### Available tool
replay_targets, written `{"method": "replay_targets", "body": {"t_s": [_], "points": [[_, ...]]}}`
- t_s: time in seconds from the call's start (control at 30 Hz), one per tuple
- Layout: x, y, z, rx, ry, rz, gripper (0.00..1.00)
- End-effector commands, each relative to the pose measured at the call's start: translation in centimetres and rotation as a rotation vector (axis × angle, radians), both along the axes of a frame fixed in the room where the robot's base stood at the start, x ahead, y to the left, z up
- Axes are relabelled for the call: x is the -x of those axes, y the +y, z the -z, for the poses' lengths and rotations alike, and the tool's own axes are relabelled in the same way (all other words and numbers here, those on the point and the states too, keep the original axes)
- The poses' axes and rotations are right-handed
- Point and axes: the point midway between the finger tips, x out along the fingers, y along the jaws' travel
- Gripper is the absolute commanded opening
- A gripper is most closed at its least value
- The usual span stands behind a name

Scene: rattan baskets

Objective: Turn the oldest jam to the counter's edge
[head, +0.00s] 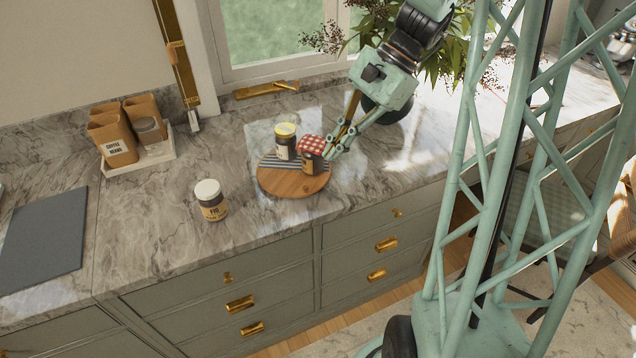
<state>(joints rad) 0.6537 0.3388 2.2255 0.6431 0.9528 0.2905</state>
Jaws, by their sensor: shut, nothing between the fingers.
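A round wooden board (273,185) with a striped cloth lies on the marble counter. Two jars stand on it: one with a yellow lid (285,144) at the back, and one with a red checked cover (312,150) at the right. A third jar, labelled FIG with a pale lid (211,201), stands on the counter to the left, close to the front edge. Dates on the labels are too small to read. My gripper (329,153) is shut, with its fingertips beside the right side of the checked jar; I cannot tell whether they touch it.
Coffee bags (118,147) and a small jar stand in a pale tray (168,156) at the back left. A dark grey slab (42,240) lies at the far left. A plant in a dark vase (402,108) stands behind my gripper. The counter between tray and board is clear.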

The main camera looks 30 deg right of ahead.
Motion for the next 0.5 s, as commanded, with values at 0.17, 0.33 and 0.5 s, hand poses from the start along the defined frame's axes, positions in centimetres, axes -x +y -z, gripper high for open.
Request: {"method": "replay_targets", "body": {"t_s": [0.17, 0.33, 0.5], "points": [[-0.8, -2.1, 2.0, -0.055, 0.032, 0.099, 0.00], [-1.4, -4.0, 3.9, -0.107, 0.060, 0.195, 0.00], [-1.8, -6.0, 6.0, -0.159, 0.089, 0.288, 0.00]]}}
